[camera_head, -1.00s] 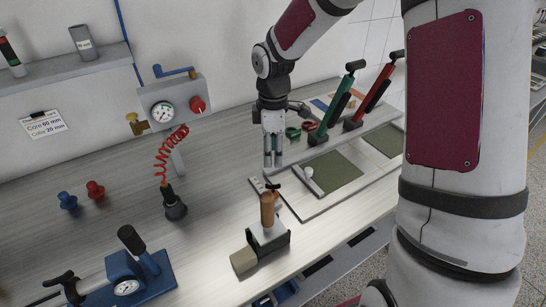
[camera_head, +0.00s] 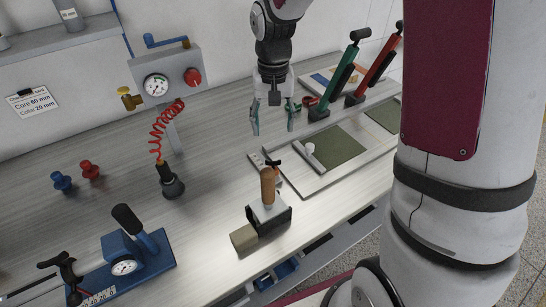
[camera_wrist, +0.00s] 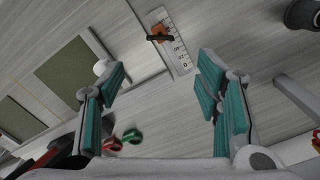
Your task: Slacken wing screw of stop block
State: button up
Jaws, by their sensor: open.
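The stop block (camera_wrist: 158,31) is a small orange piece on a white metal scale (camera_wrist: 178,45), with a dark wing screw (camera_wrist: 160,38) lying across it. In the head view, the wing screw (camera_head: 272,163) shows as a small black bar just behind a wooden handle, which partly hides the stop block. My gripper (camera_head: 273,122) points down with its teal-padded fingers spread, empty, above the bench and behind the stop block in the head view. In the wrist view, my gripper (camera_wrist: 160,78) is open, and the stop block shows beyond the gap between the fingers, touching neither.
A wooden-handled tool (camera_head: 267,190) stands close in front of the stop block. A board with a green mat (camera_head: 335,147) and a white-knobbed bar (camera_head: 312,157) lies to the right. Green (camera_head: 325,98) and red (camera_head: 374,80) levered tools stand behind.

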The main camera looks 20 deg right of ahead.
aim_at(273, 160)
notch_tip(273, 160, down, 13)
jog(key=shift+r+p, duration=0.15)
jog(key=shift+p, duration=0.2)
